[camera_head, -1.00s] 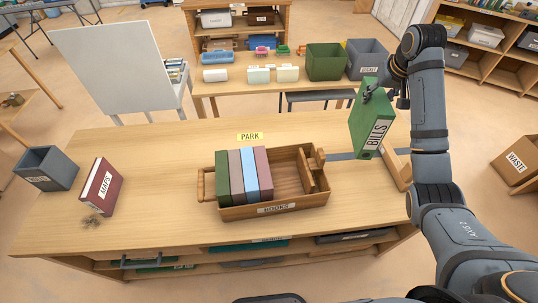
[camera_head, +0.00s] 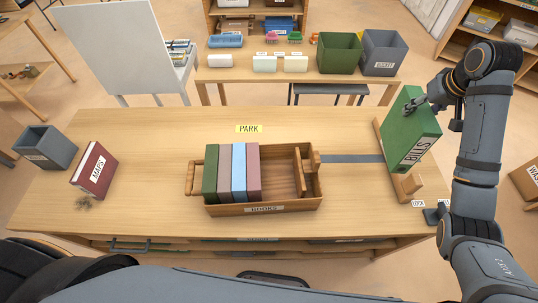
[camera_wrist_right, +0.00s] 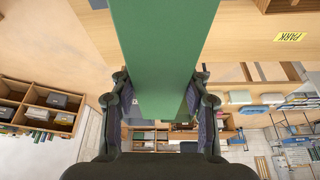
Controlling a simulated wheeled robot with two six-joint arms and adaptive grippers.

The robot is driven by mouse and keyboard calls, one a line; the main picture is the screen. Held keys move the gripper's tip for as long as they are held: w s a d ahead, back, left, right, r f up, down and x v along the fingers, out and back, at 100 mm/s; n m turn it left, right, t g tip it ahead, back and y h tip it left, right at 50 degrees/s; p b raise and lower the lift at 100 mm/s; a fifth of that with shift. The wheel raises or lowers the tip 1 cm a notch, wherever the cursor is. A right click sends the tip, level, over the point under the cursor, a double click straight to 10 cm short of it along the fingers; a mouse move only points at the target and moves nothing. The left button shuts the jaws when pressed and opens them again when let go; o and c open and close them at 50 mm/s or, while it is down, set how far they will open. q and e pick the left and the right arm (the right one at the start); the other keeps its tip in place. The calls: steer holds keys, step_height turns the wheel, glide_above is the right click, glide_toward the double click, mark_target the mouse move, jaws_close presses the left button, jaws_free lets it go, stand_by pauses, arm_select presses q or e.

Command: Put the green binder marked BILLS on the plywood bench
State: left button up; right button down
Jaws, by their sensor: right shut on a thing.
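The green binder marked BILLS (camera_head: 404,135) is at the right end of the plywood bench (camera_head: 140,205). It is upright and slightly tilted, close to a low wooden stand (camera_head: 405,186); I cannot tell whether it touches the stand or the bench. My right gripper (camera_head: 416,101) is shut on the binder's upper edge. The right wrist view shows the green binder (camera_wrist_right: 163,45) between both fingers (camera_wrist_right: 160,108). My left gripper is not in view; a dark arm part of mine crosses the bottom of the head view.
A wooden crate marked BOOKS (camera_head: 264,208) holds several binders mid-bench. A maroon MAPS binder (camera_head: 94,170) and a grey bin (camera_head: 46,148) stand at the left. A yellow PARK label (camera_head: 249,129) lies behind the crate. The bench's left and front areas are mostly clear.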

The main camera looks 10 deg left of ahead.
steer(key=s+a+f+n+g+y+p, duration=0.1)
steer(key=s+a+f+n+y, duration=0.2)
steer(key=s+a+n, duration=0.7)
steer(key=s+a+f, duration=0.1)
steer(key=s+a, duration=0.3)
steer(key=s, duration=0.1)
steer(key=shift+s+g+y, duration=0.2)
steer(key=shift+g+y, duration=0.1)
steer(key=shift+f, duration=0.1)
steer(key=w+d+f+p, duration=0.5)
steer(key=w+d+f, duration=0.2)
steer(key=w+f, duration=0.5)
steer(key=shift+d+f, duration=0.15)
steer(key=shift+f, duration=0.4)
